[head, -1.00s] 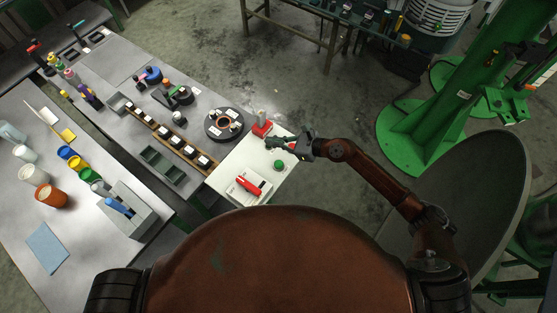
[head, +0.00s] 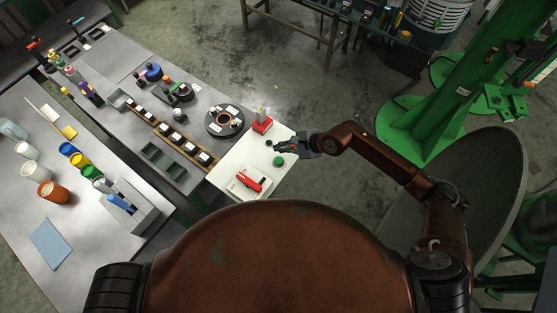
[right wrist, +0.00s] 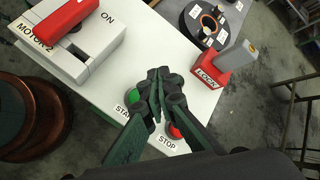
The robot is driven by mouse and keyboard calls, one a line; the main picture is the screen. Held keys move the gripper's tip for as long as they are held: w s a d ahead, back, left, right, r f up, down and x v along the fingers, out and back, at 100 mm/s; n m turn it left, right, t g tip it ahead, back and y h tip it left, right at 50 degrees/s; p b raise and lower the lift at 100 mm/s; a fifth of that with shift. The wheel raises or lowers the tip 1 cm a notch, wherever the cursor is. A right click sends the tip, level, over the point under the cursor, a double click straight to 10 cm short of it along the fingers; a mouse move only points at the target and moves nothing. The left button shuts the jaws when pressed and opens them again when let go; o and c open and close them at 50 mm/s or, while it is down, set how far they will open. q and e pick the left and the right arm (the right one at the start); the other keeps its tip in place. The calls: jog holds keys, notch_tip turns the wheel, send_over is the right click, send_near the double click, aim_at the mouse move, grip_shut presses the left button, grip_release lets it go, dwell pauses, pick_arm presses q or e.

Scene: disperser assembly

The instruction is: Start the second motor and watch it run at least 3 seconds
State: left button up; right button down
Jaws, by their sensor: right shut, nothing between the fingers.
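My right gripper (head: 277,147) is shut and empty over the far right part of the white panel (head: 225,173). In the right wrist view its closed fingers (right wrist: 157,82) stand in front of the green START button (right wrist: 135,93) and the red STOP button (right wrist: 174,131), partly covering both. I cannot tell if the fingers touch either button. The START button also shows in the head view (head: 279,161). The MOTOR 2 switch box (right wrist: 95,48) has a red lever (right wrist: 62,17) and an ON label. No motor is identifiable as running. My left gripper is out of view.
A red block (right wrist: 211,68) with a grey upright part stands at the panel's edge. A round dark disc with a copper ring (head: 227,121) lies beyond the panel. Trays and cups fill the tables to the left. Open floor lies right of the panel.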

jog(key=b, duration=0.3)
send_over(277, 160)
jog(key=d, duration=0.1)
jog(key=f, duration=0.6)
jog(key=shift+s+d+f, duration=0.1)
jog(key=shift+s+d, duration=0.05)
jog(key=shift+s, duration=0.1)
jog(key=shift+f+b, duration=0.5)
jog(key=shift+b, duration=0.2)
jog(key=shift+f, duration=0.1)
jog(key=shift+f+b, duration=0.35)
jog(key=shift+b, duration=0.25)
jog(key=shift+f+b, duration=0.85)
jog(key=shift+f, duration=0.1)
dwell(0.6)
jog(key=shift+r, duration=0.1)
jog(key=shift+r+p, duration=0.75)
jog(key=shift+r, duration=0.5)
